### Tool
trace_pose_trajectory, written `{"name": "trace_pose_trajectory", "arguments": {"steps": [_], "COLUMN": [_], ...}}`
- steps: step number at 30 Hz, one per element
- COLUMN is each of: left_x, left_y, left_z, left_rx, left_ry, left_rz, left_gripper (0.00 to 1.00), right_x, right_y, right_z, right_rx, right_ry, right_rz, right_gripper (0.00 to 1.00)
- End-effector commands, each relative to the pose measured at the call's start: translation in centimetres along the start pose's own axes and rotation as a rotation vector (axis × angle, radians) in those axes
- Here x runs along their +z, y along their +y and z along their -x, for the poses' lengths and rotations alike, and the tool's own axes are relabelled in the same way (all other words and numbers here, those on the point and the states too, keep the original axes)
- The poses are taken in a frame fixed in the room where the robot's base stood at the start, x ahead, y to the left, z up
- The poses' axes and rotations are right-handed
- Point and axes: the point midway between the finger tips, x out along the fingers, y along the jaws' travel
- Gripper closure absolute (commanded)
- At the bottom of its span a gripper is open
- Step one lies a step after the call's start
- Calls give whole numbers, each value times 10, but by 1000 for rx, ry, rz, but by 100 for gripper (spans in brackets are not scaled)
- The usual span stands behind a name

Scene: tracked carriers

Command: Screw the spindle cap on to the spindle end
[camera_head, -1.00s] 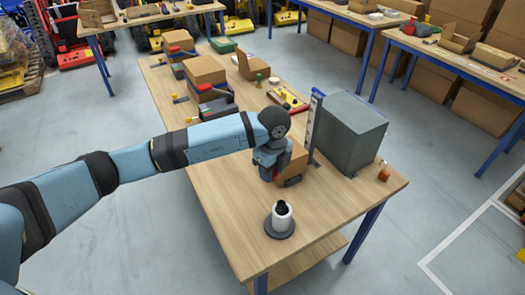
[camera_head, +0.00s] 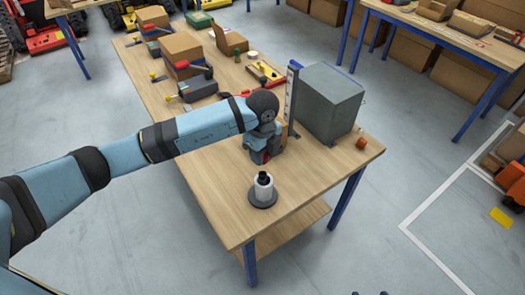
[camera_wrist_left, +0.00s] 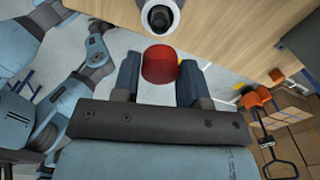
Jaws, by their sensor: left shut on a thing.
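The spindle (camera_head: 263,188) stands upright on the near part of the wooden table, a white cylinder with a black end on top and a dark round base. It also shows at the top of the left wrist view (camera_wrist_left: 158,14). My left gripper (camera_head: 258,157) is behind the spindle in the head view, apart from it. In the left wrist view its fingers (camera_wrist_left: 158,78) are shut on a red round part, which I take to be the spindle cap (camera_wrist_left: 159,63). The cap's underside is hidden. My right gripper does not show clearly in either view.
A grey cabinet (camera_head: 332,103) with an upright slotted post (camera_head: 291,100) stands behind and right of my left gripper. A small orange bottle (camera_head: 361,143) is near the right table edge. Boxes and tools fill the far table. The table around the spindle is clear.

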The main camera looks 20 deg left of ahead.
Motion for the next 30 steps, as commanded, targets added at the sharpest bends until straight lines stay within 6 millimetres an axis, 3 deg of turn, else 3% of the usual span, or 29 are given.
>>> {"name": "trace_pose_trajectory", "arguments": {"steps": [15, 30], "left_x": [0, 0], "left_y": [0, 0], "left_z": [-47, -49], "left_rx": [1, 0], "left_ry": [0, 0], "left_rz": [-1, -1], "left_gripper": [82, 82], "right_x": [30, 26], "right_y": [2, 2], "right_z": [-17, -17], "right_rx": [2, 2], "right_ry": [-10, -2], "right_rz": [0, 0], "right_gripper": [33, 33]}}
